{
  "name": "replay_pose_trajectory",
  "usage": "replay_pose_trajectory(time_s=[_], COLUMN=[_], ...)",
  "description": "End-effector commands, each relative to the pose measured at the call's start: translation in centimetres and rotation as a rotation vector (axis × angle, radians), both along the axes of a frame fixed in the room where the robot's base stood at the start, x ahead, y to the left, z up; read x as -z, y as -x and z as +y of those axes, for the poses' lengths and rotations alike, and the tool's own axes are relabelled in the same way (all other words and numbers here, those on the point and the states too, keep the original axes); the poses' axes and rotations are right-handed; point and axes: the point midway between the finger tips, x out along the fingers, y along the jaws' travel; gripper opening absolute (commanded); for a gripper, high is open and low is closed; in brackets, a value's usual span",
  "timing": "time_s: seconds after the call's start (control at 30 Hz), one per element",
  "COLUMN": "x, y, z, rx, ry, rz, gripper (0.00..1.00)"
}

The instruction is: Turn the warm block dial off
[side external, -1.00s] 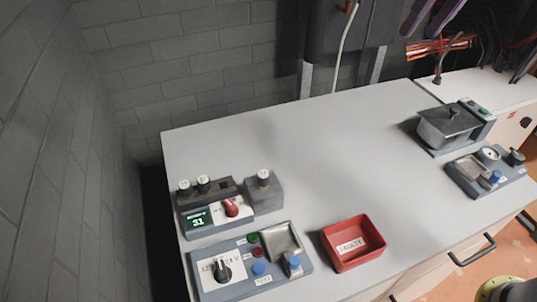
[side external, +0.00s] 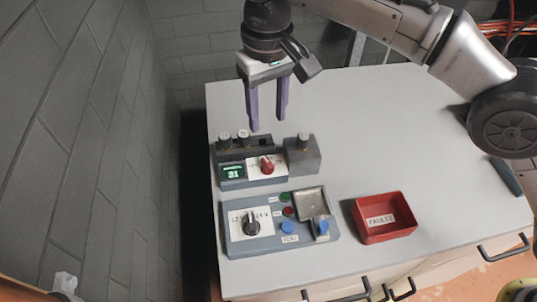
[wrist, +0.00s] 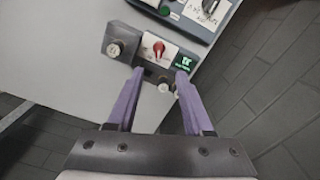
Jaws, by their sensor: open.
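The warm block (side external: 232,171) is a grey-blue unit at the left of the table with a green display reading about 31. Its red dial (side external: 267,165) sits on a white plate right of the display. The red dial also shows in the wrist view (wrist: 159,48), beyond my fingertips, with its pointer near upright there. The plate's markings are too small to read. My gripper (side external: 268,125) is open and empty, its purple fingers pointing down above and behind the block. The fingers also show in the wrist view (wrist: 160,72), apart and touching nothing visible.
A control box (side external: 262,245) with a black knob and buttons lies in front. A red tray (side external: 385,237) is at the right. The wall is left; the table's back is clear.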

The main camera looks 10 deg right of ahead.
Motion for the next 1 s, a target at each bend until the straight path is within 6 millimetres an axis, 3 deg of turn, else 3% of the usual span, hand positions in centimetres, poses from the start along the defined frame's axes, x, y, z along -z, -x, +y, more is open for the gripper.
replay_pose_trajectory(time_s=[0.23,0.7,1.0], x=[2.5,11.1,13.4], y=[0.0,0.0,-0.1], z=[-0.2,-0.2,-0.2], rx=[0.002,0.003,0.003], ry=[0.003,0.002,0.000], rz=[0.003,0.002,0.000], gripper=[0.51,0.51,0.51])
